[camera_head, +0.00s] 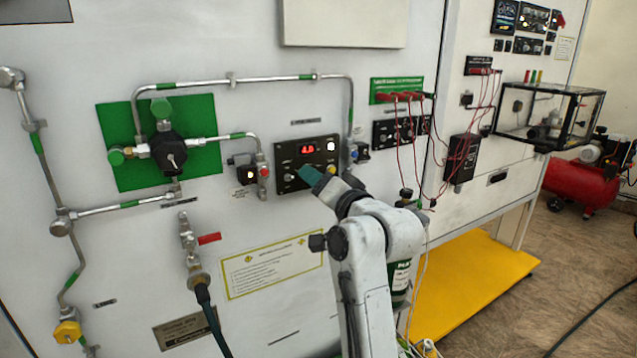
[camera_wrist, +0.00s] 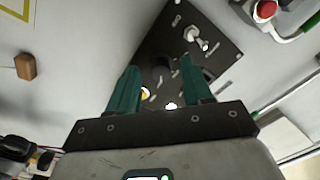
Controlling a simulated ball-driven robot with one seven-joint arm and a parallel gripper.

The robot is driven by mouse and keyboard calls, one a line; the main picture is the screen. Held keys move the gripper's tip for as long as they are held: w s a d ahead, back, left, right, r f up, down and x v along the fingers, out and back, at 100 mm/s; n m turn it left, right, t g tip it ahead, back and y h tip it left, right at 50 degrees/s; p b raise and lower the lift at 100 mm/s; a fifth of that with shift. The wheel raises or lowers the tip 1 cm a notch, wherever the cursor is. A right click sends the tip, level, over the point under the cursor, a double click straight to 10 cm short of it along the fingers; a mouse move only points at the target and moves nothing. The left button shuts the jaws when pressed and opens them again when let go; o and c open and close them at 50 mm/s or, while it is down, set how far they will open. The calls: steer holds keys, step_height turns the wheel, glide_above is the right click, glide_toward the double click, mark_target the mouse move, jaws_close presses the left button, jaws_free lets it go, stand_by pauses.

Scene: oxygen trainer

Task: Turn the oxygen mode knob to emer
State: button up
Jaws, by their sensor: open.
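The black control panel (camera_head: 285,158) with a lit red display is on the white wall, just beyond my gripper (camera_head: 311,178). In the wrist view, the panel (camera_wrist: 222,62) is seen close up and tilted. A dark round knob (camera_wrist: 161,66) shows between the two teal fingertips of my gripper (camera_wrist: 159,65). The fingers are apart, with the knob in the gap; I cannot tell whether either touches it. The knob's markings and pointer are too small to read. In the head view, my gripper hides the lower part of the panel.
A silver switch (camera_wrist: 195,38) is on the panel near the right finger. A red button (camera_wrist: 265,10) and pipe fitting stand close by at upper right. A valve on a green plate (camera_head: 112,117) is to the left. Red cables (camera_head: 412,130) hang to the right.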

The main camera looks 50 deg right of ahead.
steer(key=b+v, duration=0.1)
steer(key=v, duration=0.9)
steer(key=shift+s, duration=0.4)
steer(key=shift+a, duration=0.1)
steer(key=s+a+f+n+g+y, duration=0.2)
steer(key=a+f+n+g, duration=0.15)
steer(key=f, duration=0.85)
steer(key=s+a+f+n+g+y, duration=0.15)
steer(key=a+f+g, duration=0.25)
steer(key=f, duration=0.8)
steer(key=s+a+f+n+g, duration=0.3)
steer(key=s+f+g, duration=0.1)
steer(key=s+f, duration=0.4)
steer(key=s+a+f+n+g+y, duration=0.1)
steer(key=s+a+f+n+g, duration=0.2)
steer(key=s+f, duration=0.6)
steer(key=s+a+g, duration=0.1)
steer(key=s+g, duration=0.1)
steer(key=s, duration=0.1)
steer(key=shift+s+f+n, duration=0.3)
steer(key=shift+s, duration=0.1)
